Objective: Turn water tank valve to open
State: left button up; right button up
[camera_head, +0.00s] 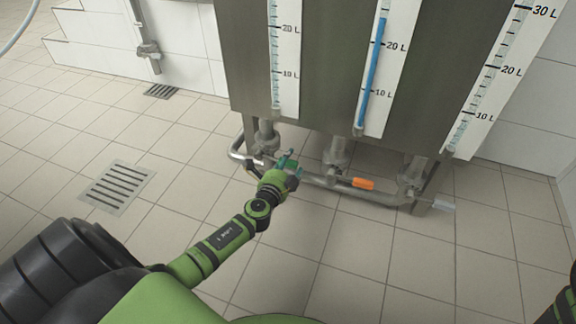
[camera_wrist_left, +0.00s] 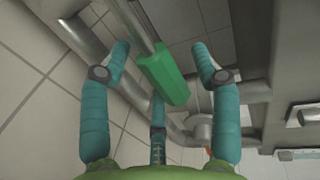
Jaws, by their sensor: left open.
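The steel water tank (camera_head: 330,60) fills the upper right of the head view, with pipes and valves under it. A green valve handle (camera_wrist_left: 158,76) on a metal rod lies between the spread teal fingers of my left gripper (camera_wrist_left: 160,58) in the wrist view. In the head view my left gripper (camera_head: 289,165) reaches the pipes under the tank's left part and mostly hides the green handle. The fingers are open, to either side of the handle, with gaps showing. An orange handle (camera_head: 362,183) sits on the lower pipe to the right. My right gripper is out of view.
The tank carries three litre scales; the middle one has a blue column (camera_head: 372,70) rising past 20 L. A curved metal pipe (camera_head: 240,148) runs below the tank, with an outlet (camera_head: 443,205) at right. A floor drain (camera_head: 117,187) lies left. The tiled floor in front is clear.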

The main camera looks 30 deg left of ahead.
pick_arm(q)
grip_shut()
